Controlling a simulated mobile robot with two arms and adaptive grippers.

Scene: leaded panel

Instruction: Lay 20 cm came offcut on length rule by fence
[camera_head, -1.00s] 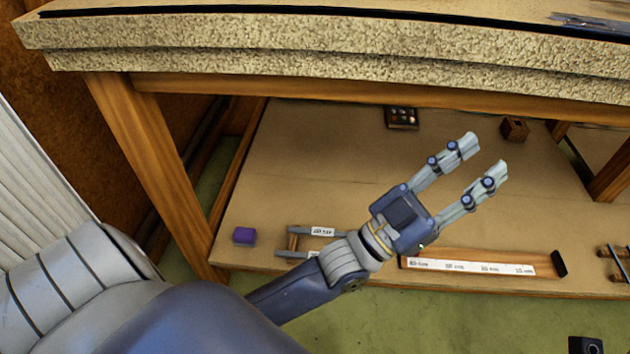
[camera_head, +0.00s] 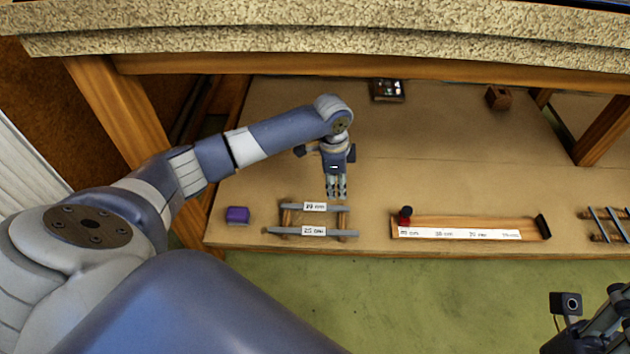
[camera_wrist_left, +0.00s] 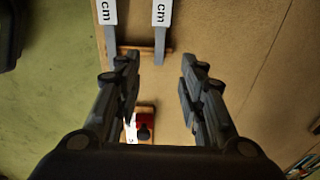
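The 20 cm came offcut (camera_head: 322,208) is a grey strip with a white label, lying across a small wooden rack (camera_head: 287,217). A longer strip labelled 25 cm (camera_head: 312,231) lies in front of it. My left gripper (camera_head: 336,192) points down just behind the right part of the 20 cm strip. In the left wrist view its fingers (camera_wrist_left: 157,78) are apart and empty, with the 20 cm strip (camera_wrist_left: 161,35) ahead of them. The length rule (camera_head: 470,225) lies to the right, with a dark fence (camera_head: 542,226) at its right end. Part of my right arm shows at the lower right.
A red and black piece (camera_head: 404,217) stands at the rule's left end. A purple block (camera_head: 237,215) is left of the rack. Another rack (camera_head: 608,225) is far right. The thick bench top overhangs the shelf (camera_head: 440,160), whose middle is clear.

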